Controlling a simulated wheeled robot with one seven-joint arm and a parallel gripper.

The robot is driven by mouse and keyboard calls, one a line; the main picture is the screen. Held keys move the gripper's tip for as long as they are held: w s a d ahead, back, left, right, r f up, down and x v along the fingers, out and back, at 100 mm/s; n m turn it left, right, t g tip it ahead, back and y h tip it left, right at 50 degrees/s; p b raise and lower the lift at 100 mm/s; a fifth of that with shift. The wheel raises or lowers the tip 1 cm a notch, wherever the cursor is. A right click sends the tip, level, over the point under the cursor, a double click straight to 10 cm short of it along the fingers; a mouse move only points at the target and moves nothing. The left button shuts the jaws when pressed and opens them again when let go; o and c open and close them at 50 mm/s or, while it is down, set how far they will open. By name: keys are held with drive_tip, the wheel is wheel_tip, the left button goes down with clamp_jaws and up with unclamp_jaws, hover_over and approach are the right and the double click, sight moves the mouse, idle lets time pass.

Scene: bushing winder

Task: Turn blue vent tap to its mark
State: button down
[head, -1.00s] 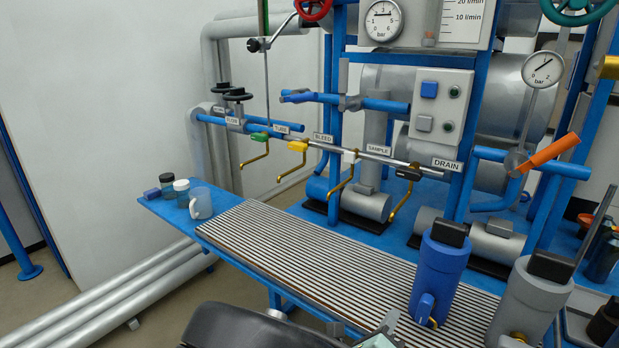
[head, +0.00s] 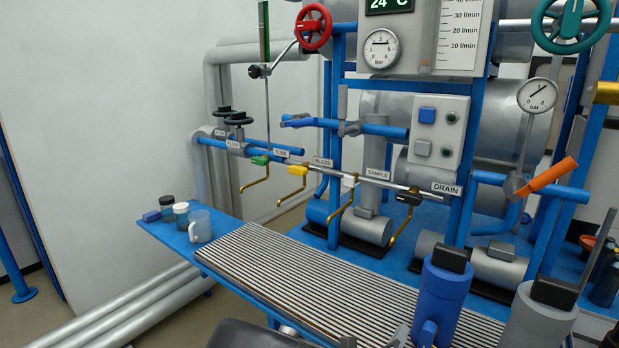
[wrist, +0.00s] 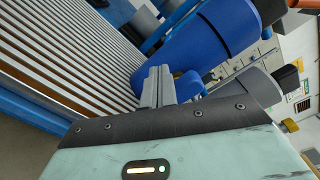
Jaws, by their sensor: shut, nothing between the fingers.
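A blue tap (head: 427,332) sits low on the front of an upright blue cylinder (head: 443,292) with a black top, at the lower right of the head view. In the wrist view the blue tap (wrist: 190,86) stands out from the cylinder (wrist: 195,52), just beyond my fingers. My gripper (wrist: 155,86) is shut and empty, its grey fingertips close beside the tap. I cannot tell whether they touch it. The gripper also shows at the bottom edge of the head view (head: 399,337), left of the tap. I cannot make out a mark.
A grey cylinder (head: 535,318) with a black top stands right of the blue one. A slatted grating (head: 300,278) covers the bench to the left. Behind it hang several levers, including a yellow one (head: 298,170). A mug (head: 200,227) stands at the bench's left end.

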drive_tip(key=shift+s+d+p, duration=0.35)
drive_tip(key=shift+d+p, duration=0.05)
drive_tip(key=shift+d, duration=0.05)
idle(0.6)
drive_tip(key=shift+s+d+r+p, duration=0.1)
drive_tip(key=shift+r+p, duration=0.3)
drive_tip(key=shift+p, duration=0.6)
drive_tip(key=shift+s+d+r+p, duration=0.1)
drive_tip(key=shift+r+p, duration=0.3)
drive_tip(key=shift+p, duration=0.55)
drive_tip(key=shift+s+d+r+p, duration=0.25)
drive_tip(key=shift+d+r+p, duration=0.2)
drive_tip(key=shift+p, duration=1)
drive_tip(key=p+v, duration=0.1)
drive_tip(key=v, duration=0.5)
drive_tip(key=shift+a+r, duration=0.25)
drive_tip(key=shift+r, duration=0.1)
drive_tip(key=shift+w, duration=0.2)
